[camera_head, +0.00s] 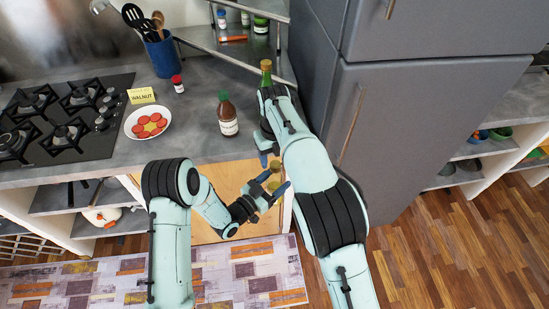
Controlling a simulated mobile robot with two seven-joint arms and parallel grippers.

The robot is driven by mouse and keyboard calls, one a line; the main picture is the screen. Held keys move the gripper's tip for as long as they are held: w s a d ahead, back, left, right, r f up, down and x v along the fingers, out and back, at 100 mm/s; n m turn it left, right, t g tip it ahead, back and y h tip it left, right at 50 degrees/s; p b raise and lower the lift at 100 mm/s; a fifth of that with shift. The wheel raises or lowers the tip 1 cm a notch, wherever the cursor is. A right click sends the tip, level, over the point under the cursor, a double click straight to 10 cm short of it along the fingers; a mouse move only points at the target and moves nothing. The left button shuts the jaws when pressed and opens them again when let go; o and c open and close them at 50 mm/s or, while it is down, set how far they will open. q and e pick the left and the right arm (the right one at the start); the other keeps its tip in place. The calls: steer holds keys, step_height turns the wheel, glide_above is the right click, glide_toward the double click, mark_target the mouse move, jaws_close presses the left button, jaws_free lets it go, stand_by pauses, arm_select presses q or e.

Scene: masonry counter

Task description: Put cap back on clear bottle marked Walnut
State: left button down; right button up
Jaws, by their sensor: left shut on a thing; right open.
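My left gripper (274,184) is shut on a small yellowish thing (274,186), in front of the counter edge. A second yellowish round part (275,165) shows just above it; I cannot tell whether they are one bottle or separate pieces. My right gripper is mostly hidden by its own arm; blue parts (263,142) show at the arm's left edge, just above the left gripper. A yellow card reading WALNUT (142,96) stands on the counter. No clear bottle can be made out for certain.
A green bottle (266,72) stands behind my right arm. A plate (147,122) with red slices, a small red-capped jar (177,84), a blue utensil holder (163,57) and a black hob (65,120) are on the counter (185,140). A grey fridge (400,130) stands right.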

steer(key=shift+r, duration=1.6)
